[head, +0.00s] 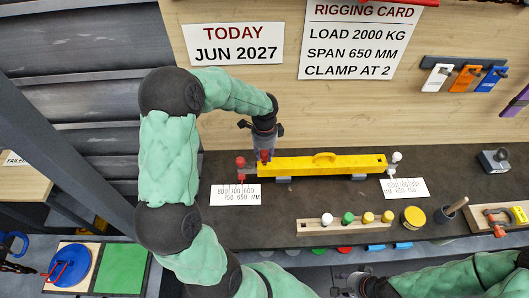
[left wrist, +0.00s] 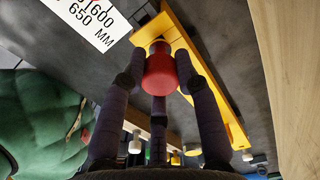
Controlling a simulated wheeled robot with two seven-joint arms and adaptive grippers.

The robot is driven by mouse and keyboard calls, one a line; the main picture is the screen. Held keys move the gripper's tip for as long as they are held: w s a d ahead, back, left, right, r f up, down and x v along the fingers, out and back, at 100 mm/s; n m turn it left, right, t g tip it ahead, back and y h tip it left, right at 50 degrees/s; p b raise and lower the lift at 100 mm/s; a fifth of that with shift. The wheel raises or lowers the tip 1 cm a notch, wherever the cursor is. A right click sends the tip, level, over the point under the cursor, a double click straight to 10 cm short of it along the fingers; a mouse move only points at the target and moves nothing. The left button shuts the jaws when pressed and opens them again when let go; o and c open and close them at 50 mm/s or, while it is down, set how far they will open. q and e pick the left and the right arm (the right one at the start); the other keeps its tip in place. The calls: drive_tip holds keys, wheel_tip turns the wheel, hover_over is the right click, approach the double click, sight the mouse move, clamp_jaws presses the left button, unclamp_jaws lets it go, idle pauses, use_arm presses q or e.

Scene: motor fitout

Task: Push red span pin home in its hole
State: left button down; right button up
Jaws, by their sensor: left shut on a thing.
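The red span pin (head: 264,156) is at the left end of the yellow beam (head: 320,165). In the left wrist view its red head (left wrist: 160,75) lies between my fingers, with the beam (left wrist: 205,85) behind it. My left gripper (head: 264,146) is shut on the pin from above. The pin's lower part and its hole are hidden, so I cannot tell how deep it sits. My right gripper (head: 345,284) is low at the front edge, away from the beam; its fingers are too unclear to read.
A second red-topped fitting (head: 240,162) stands just left of the pin. A white-topped fitting (head: 396,157) is at the beam's right end. White number cards (head: 235,195) lie in front. A wooden rack (head: 312,228) holds coloured pegs. The dark bench (head: 450,168) has free room at right.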

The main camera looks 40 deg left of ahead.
use_arm(q)
drive_tip(key=shift+f+b, duration=0.35)
drive_tip(key=shift+f, duration=0.25)
drive_tip(key=c, duration=0.8)
unclamp_jaws()
drive_tip(key=shift+c, duration=0.2)
wheel_tip(320, 180, up, 12)
